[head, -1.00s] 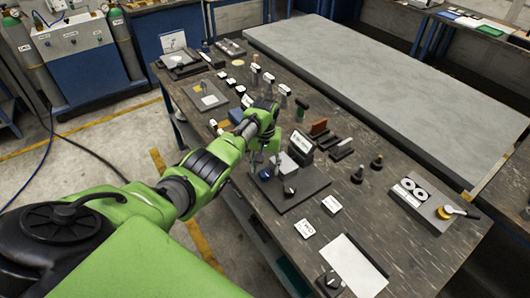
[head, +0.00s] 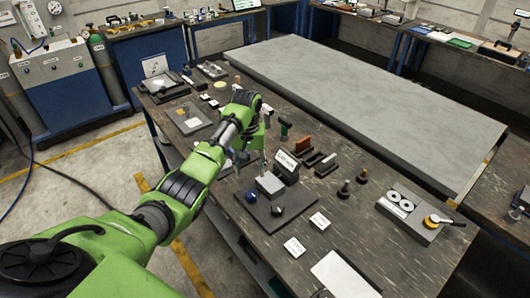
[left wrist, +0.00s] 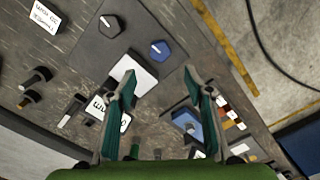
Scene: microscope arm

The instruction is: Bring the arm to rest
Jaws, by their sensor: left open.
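My left gripper (head: 250,162) hangs over the workbench, just behind the dark plate, with its fingers apart and nothing between them. In the left wrist view the open fingers (left wrist: 160,83) point towards the plate. The dark plate (head: 276,222) carries a blue knob (head: 251,196), a black knob (head: 277,211) and a pale grey block (head: 270,184). The wrist view also shows the blue knob (left wrist: 161,50), the black knob (left wrist: 111,26) and the pale block (left wrist: 133,72), partly covered by a finger. A dark stand with a white label (head: 286,165) stands behind the block. My right gripper is not in view.
Two dark upright pegs (head: 344,190) and a grey unit with two round discs (head: 412,213) stand to the right. White cards (head: 294,247) lie in front. Small items crowd the bench behind the gripper. A long grey slab (head: 370,100) lies beyond and looks clear.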

